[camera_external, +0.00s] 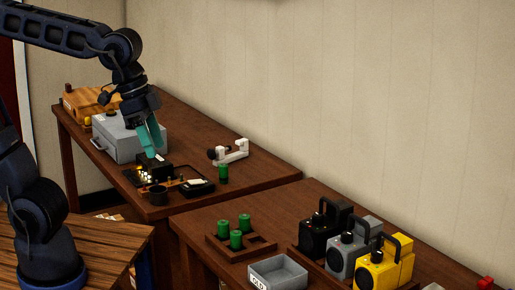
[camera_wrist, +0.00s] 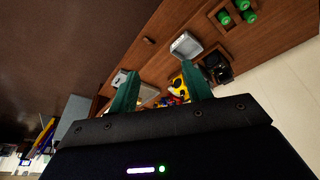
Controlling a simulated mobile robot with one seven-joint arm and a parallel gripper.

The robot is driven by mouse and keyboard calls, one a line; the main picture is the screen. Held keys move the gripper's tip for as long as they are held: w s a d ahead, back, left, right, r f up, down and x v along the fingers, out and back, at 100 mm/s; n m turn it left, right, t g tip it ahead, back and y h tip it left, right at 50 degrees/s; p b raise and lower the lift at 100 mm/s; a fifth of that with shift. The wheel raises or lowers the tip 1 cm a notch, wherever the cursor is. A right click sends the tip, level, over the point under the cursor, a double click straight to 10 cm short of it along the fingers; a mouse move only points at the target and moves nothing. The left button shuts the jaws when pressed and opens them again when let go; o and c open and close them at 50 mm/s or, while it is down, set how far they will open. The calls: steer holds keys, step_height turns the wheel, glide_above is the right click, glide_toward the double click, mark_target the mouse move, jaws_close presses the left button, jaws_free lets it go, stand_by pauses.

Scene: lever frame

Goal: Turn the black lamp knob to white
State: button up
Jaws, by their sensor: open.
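The black lamp (camera_external: 318,235) stands upright on the nearer brown table, leftmost in a row of three lamps, with a handle on top and a round front. Its knob and the knob's setting are too small to make out. A dark lamp shape, probably this one, shows in the wrist view (camera_wrist: 217,68). My gripper (camera_external: 153,144) has teal fingers and is over the far table, well away from the lamp, just above a small black box. In the wrist view its fingers (camera_wrist: 160,75) are spread apart with nothing held between them.
A grey lamp (camera_external: 343,268) and a yellow lamp (camera_external: 378,275) stand close beside the black one. A grey bin (camera_external: 279,276) and a wooden tray (camera_external: 222,250) with green cylinders lie left of them. The far table holds a grey case (camera_external: 124,140) and a white-black device (camera_external: 232,153).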

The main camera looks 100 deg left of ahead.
steer(key=w+a+n+g, duration=0.15)
steer(key=w+a, duration=0.35)
steer(key=w, duration=0.6)
steer(key=n+g, duration=0.2)
steer(key=n, duration=0.2)
glide_above(319, 214)
step_height(319, 214, down, 15)
step_height(319, 214, down, 10)
steer(key=shift+f, duration=0.15)
steer(key=c, duration=1)
